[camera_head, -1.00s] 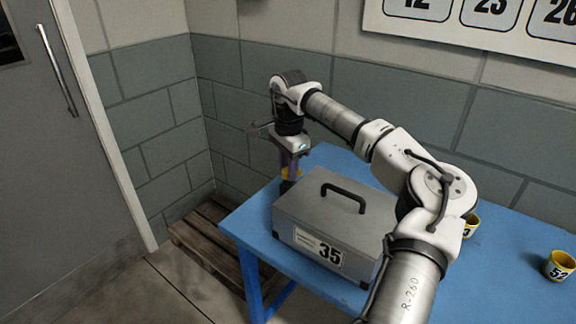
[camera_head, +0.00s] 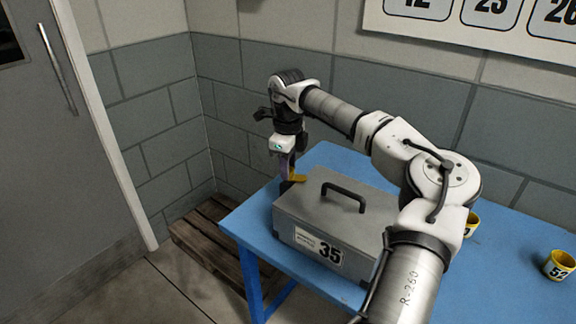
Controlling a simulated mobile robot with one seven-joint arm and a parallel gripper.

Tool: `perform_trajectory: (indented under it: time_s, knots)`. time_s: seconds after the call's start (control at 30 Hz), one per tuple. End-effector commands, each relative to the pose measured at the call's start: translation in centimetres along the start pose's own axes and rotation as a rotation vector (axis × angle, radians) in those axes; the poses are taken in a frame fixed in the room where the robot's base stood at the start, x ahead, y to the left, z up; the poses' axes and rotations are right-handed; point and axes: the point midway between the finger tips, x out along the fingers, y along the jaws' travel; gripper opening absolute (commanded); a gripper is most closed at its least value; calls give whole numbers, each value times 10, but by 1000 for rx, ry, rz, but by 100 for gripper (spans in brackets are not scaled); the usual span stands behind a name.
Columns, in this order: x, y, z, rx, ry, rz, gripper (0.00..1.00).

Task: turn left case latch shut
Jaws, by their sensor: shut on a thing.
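The grey case (camera_head: 300,213) with a black top handle (camera_head: 343,193) and a label reading 35 sits on the blue table (camera_head: 265,243). My gripper (camera_head: 289,177) points down at the case's back left corner. It is shut on a small yellow part (camera_head: 298,178) there, which appears to be the left case latch. A dark piece (camera_head: 287,186) shows just below the fingers. The fingertips are small, and their exact contact with the latch cannot be made out.
A yellow cup marked 52 (camera_head: 559,265) stands at the table's right. Another yellow cup (camera_head: 471,224) is partly hidden behind my arm. A wooden pallet (camera_head: 205,243) lies on the floor left of the table. Block walls stand close behind.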

Motion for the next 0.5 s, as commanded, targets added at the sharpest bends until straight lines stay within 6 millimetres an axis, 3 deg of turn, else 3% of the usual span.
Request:
perform_trajectory:
  time_s: [0.5]
  knots:
    - [-1,-1,-1,358,8,-3,5]
